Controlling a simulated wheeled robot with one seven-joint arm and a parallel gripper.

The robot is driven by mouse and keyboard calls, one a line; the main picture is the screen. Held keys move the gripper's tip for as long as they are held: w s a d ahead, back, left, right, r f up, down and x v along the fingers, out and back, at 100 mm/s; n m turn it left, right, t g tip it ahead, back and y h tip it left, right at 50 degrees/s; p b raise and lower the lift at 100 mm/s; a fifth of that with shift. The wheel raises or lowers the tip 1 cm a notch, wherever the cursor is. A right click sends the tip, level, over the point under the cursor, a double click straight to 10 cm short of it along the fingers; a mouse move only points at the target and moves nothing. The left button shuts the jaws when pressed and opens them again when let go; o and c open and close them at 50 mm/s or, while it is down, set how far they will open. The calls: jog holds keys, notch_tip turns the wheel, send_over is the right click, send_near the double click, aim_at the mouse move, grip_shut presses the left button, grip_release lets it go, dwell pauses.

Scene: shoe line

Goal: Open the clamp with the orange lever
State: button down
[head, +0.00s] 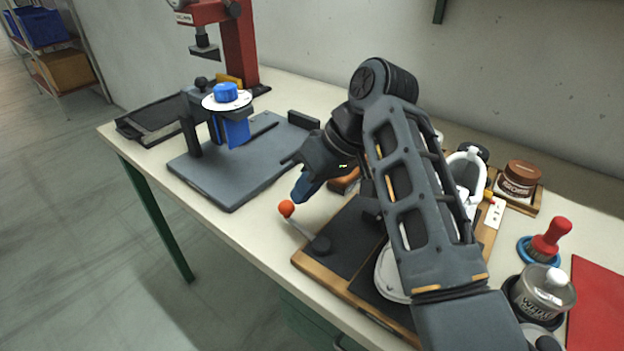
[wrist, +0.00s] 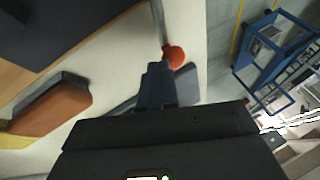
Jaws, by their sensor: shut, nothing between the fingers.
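The orange lever knob (head: 286,208) is a round ball on a thin metal rod. The rod runs to a dark round pivot (head: 320,245) at the left corner of the dark, wood-edged board, and the knob end juts out past that corner. My gripper (head: 301,192) is shut and empty, its blue fingertips just above and right of the knob. In the wrist view the knob (wrist: 175,57) lies right beside the tips of the blue fingers (wrist: 157,80); I cannot tell whether they touch. The rest of the clamp is mostly hidden behind my arm.
A wood-edged board (head: 345,235) lies under my arm. A grey plate with a blue fixture (head: 236,130) stands left, before a red press (head: 238,45). A brown block (head: 345,181) sits behind my gripper. Jars and a red-handled brush (head: 551,236) stand right. Bare table lies left of the knob.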

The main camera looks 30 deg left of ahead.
jog(key=shift+s+r, duration=0.1)
jog(key=shift+s+a+r+p, duration=0.15)
jog(key=shift+s+a+p, duration=0.1)
jog(key=shift+p, duration=0.8)
jog(key=shift+s+a+p, duration=0.1)
jog(key=shift+s+p, duration=0.15)
jog(key=shift+p, duration=0.25)
jog(key=shift+f, duration=0.25)
jog(key=shift+r, duration=0.1)
